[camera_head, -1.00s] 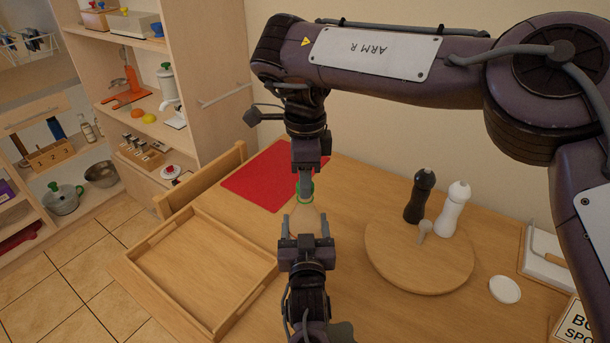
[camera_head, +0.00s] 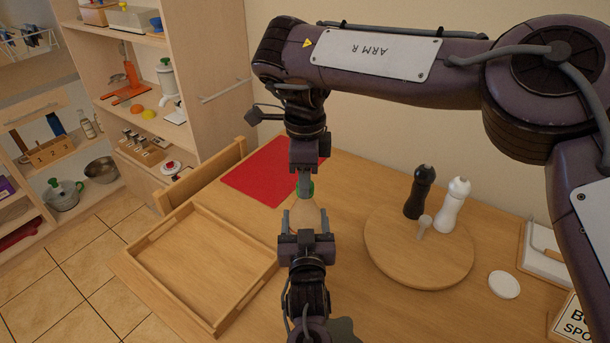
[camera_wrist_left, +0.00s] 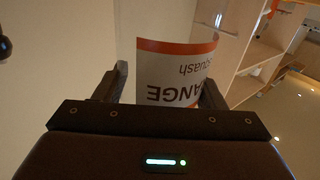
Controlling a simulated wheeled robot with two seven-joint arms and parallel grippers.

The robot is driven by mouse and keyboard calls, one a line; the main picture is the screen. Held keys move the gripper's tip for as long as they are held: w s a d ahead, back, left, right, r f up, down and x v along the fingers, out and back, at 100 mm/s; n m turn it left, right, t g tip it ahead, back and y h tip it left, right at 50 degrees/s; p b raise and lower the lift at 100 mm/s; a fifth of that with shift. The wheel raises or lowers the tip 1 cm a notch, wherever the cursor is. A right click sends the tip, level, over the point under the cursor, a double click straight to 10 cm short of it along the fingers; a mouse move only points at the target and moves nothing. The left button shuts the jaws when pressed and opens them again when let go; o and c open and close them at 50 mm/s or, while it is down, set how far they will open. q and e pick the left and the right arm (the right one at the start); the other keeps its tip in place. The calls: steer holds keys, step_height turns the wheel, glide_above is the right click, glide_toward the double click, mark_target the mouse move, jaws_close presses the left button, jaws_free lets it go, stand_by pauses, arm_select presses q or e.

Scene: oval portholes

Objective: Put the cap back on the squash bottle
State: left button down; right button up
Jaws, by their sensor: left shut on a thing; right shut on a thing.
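The squash bottle (camera_head: 306,218) stands in front of my left gripper (camera_head: 306,232) in the head view, pale orange and partly hidden. In the left wrist view the bottle (camera_wrist_left: 178,70) shows a white label with an orange band, upside down, between the fingers. My left gripper is shut on it. A green cap (camera_head: 307,189) is at the bottle's top, below my right gripper (camera_head: 304,182), which is shut on it. I cannot tell whether the cap touches the neck or is seated.
A wooden tray (camera_head: 190,262) lies left of the bottle, with a red mat (camera_head: 262,172) behind. A round board (camera_head: 420,258) to the right carries a dark mill (camera_head: 418,195) and a white mill (camera_head: 453,208). A white disc (camera_head: 504,285) lies farther right.

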steer(key=m, duration=0.6)
steer(key=shift+m, duration=0.4)
steer(key=m, duration=0.6)
steer(key=shift+m, duration=0.3)
steer(key=m, duration=1.2)
steer(key=shift+m, duration=0.4)
steer(key=m, duration=2.3)
steer(key=shift+f, duration=0.1)
steer(key=m, duration=0.3)
steer(key=shift+m, duration=0.3)
steer(key=o, duration=1)
step_height(320, 180, up, 12)
steer(key=shift+r, duration=0.1)
